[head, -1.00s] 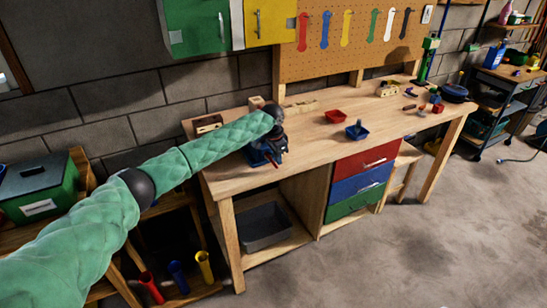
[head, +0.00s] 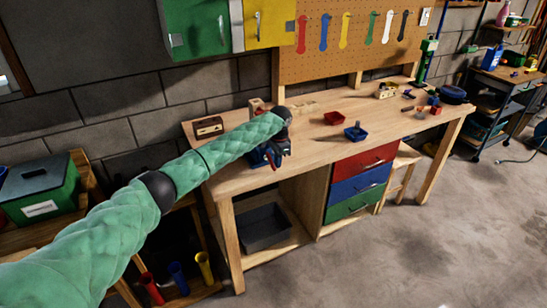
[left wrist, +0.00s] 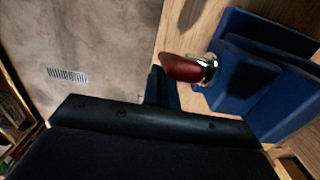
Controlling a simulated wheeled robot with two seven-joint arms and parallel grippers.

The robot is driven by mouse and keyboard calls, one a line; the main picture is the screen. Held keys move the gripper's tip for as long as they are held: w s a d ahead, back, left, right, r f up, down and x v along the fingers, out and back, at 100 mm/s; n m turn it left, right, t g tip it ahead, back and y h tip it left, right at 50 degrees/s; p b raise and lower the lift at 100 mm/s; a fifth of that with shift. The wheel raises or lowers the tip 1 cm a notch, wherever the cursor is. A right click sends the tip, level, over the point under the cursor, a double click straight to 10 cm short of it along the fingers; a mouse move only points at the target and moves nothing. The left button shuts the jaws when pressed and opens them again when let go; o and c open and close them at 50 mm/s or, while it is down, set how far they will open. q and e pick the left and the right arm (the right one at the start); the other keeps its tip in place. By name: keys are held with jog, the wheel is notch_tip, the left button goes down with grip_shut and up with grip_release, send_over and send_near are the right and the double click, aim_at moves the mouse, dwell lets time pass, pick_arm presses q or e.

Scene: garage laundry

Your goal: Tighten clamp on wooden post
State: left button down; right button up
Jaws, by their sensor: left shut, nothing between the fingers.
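The blue clamp (head: 259,159) sits at the left front of the wooden workbench, partly hidden by my left arm and gripper. In the left wrist view the clamp's blue body (left wrist: 235,85) is at the right. Its dark red handle (left wrist: 180,68) with a metal collar points left, just beyond my fingers. My left gripper (head: 283,148) is shut and empty at the clamp; its dark fingers also show in the left wrist view (left wrist: 160,88). I cannot tell whether they touch the handle. A pale upright wooden piece (head: 256,105), perhaps the post, stands behind my wrist. My right gripper is not in view.
The workbench (head: 315,150) holds a red bin (head: 334,118), a blue bin (head: 355,132) and a wooden box (head: 209,127). Several tools lie at its right end. A green lidded box (head: 40,190) stands at the left. The bench middle is mostly clear.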

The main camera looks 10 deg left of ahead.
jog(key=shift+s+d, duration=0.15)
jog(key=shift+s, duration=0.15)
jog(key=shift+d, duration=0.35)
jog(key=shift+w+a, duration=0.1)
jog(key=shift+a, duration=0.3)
pick_arm(q)
jog(key=shift+d+r, duration=0.1)
jog(key=shift+r, duration=0.05)
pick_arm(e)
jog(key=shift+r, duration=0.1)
